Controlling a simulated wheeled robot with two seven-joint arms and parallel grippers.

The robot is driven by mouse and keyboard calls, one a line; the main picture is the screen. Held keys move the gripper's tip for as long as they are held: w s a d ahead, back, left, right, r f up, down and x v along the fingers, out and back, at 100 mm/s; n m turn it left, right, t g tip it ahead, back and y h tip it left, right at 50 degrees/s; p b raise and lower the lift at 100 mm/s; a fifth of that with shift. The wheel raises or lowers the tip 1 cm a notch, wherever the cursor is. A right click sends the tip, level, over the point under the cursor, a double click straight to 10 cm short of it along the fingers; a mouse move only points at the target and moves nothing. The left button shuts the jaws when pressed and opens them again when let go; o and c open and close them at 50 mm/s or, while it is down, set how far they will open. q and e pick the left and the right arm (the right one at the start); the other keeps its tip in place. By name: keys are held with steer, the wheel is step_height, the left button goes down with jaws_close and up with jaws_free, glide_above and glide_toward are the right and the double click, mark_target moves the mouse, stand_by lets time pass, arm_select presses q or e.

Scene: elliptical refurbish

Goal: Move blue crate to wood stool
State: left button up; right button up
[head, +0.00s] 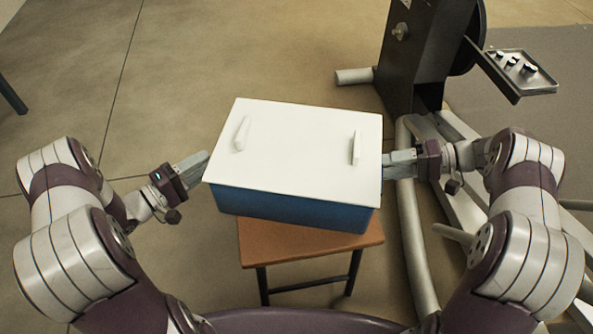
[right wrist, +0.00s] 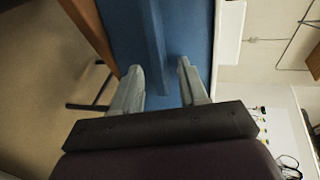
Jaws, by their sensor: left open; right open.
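The blue crate (head: 290,208) has a white lid (head: 300,150) with two raised handles. It appears to rest on the wood stool (head: 310,250), whose brown top shows below the crate's front side. In the right wrist view the crate's blue wall (right wrist: 192,35) has a raised ridge, and the stool's edge (right wrist: 90,25) lies close along it. My left gripper (head: 200,165) is open at the crate's left side. My right gripper (head: 388,165) is open at its right side; its fingers (right wrist: 163,78) point at the wall, one on each side of the ridge. Contact cannot be told.
A black machine (head: 415,60) with pale tube legs (head: 415,230) stands close on the right, by my right arm. A small metal tray (head: 515,70) with dark items sticks out from it. The floor on the left is clear.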

arm_select(q)
steer(key=v, duration=0.8)
steer(key=shift+s+a, duration=0.2)
steer(key=shift+s, duration=0.1)
arm_select(e)
steer(key=v, duration=1.2)
